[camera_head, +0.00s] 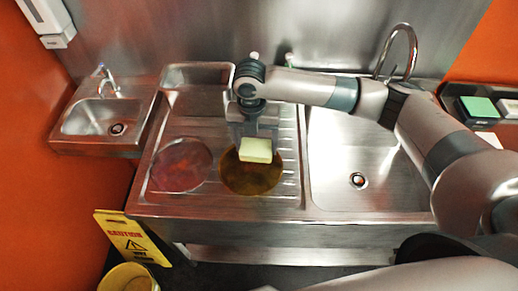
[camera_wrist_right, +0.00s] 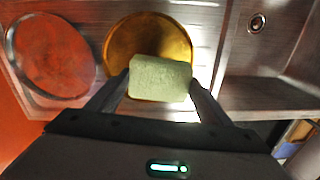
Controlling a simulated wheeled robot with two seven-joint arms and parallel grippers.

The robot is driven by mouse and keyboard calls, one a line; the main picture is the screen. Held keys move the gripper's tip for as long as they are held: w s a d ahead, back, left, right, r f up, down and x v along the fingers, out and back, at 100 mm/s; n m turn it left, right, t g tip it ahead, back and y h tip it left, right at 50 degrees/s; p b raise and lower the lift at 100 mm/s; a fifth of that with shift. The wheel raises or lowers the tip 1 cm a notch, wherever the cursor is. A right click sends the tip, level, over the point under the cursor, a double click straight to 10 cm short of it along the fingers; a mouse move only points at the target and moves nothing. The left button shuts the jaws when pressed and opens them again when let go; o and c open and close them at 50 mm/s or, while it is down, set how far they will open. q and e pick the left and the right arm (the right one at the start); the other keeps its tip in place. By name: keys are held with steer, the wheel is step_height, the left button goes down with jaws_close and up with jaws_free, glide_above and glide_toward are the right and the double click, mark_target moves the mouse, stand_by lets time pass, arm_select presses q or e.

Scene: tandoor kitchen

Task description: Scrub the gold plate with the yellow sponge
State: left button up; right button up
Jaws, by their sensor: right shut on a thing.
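The gold plate (camera_head: 252,180) lies on the ridged steel drainboard, left of the large basin. It also shows in the right wrist view (camera_wrist_right: 150,38). My right gripper (camera_head: 257,142) is shut on the pale yellow sponge (camera_head: 256,151) and holds it over the far middle part of the plate. In the right wrist view the sponge (camera_wrist_right: 160,78) sits between the two fingers and hides part of the plate. I cannot tell whether the sponge touches the plate. My left gripper is not in view.
A reddish plate (camera_head: 181,165) lies left of the gold plate. A large sink basin (camera_head: 375,155) with a tall faucet (camera_head: 398,48) is on the right. A small sink (camera_head: 100,117) is at the far left. A yellow caution sign (camera_head: 130,236) and a yellow bucket (camera_head: 128,278) stand in front.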

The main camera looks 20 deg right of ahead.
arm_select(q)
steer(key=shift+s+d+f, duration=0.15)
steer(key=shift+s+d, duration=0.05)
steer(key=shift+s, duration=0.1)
arm_select(e)
steer(key=shift+n, duration=0.6)
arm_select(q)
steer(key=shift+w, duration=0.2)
arm_select(e)
steer(key=shift+w+a, duration=0.1)
